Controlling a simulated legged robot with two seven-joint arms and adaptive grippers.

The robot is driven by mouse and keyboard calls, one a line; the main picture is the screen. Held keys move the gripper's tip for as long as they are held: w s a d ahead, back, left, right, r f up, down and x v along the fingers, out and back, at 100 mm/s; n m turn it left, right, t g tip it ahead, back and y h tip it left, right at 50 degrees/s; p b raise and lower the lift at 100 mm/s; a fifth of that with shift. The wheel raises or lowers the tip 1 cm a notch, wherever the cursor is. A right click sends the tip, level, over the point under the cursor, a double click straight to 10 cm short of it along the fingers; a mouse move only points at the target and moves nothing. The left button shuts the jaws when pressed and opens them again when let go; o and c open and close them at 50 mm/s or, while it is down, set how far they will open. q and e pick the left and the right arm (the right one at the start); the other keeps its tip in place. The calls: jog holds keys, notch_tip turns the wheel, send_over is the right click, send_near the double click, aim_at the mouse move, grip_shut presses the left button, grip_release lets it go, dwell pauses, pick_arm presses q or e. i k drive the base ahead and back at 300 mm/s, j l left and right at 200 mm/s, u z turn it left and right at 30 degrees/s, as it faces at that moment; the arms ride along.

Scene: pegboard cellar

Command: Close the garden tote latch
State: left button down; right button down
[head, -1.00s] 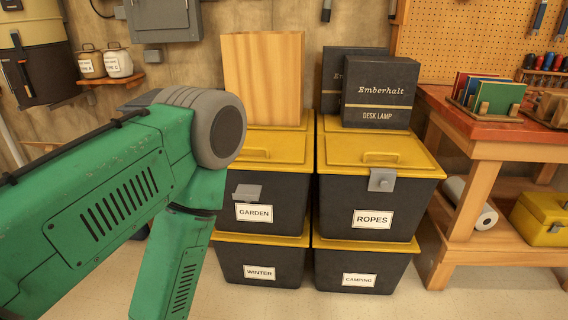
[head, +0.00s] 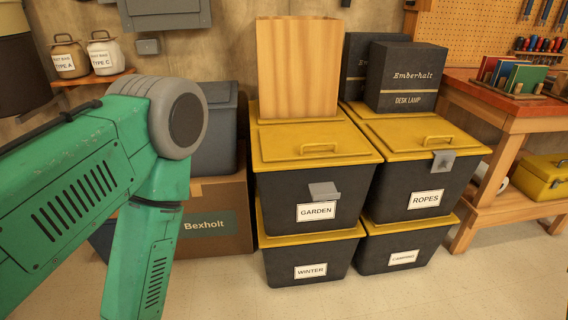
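The garden tote (head: 297,203) is a dark bin with a yellow lid (head: 300,142), labelled GARDEN. It stands on the WINTER tote in the left stack. Its grey latch (head: 323,191) sticks out from the front wall above the label, below the lid's edge and apart from it. On the ropes tote beside it, the grey latch (head: 442,161) lies up against the lid's front edge. My green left arm fills the left of the view, bent downward, with its gripper out of frame. My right gripper is not in view.
A wooden board or box (head: 298,68) stands on the back of the garden lid. Dark desk lamp boxes (head: 406,78) stand on the ropes lid. A Bexholt carton (head: 222,218) is left of the stack, a red-topped workbench (head: 500,99) right. The floor in front is clear.

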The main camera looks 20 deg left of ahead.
aim_at(322, 192)
jog(key=k+j, duration=0.1)
jog(key=j, duration=0.35)
jog(key=k+j+z, duration=0.1)
jog(key=j, duration=0.4)
jog(key=k+j, duration=0.1)
jog(key=j, duration=0.35)
jog(key=k+j+z, duration=0.1)
jog(key=j, duration=0.35)
jog(key=i+j+u, duration=0.15)
jog(key=i, duration=0.4)
jog(key=i+j+u, duration=0.1)
jog(key=i+j, duration=0.15)
jog(key=i, duration=0.25)
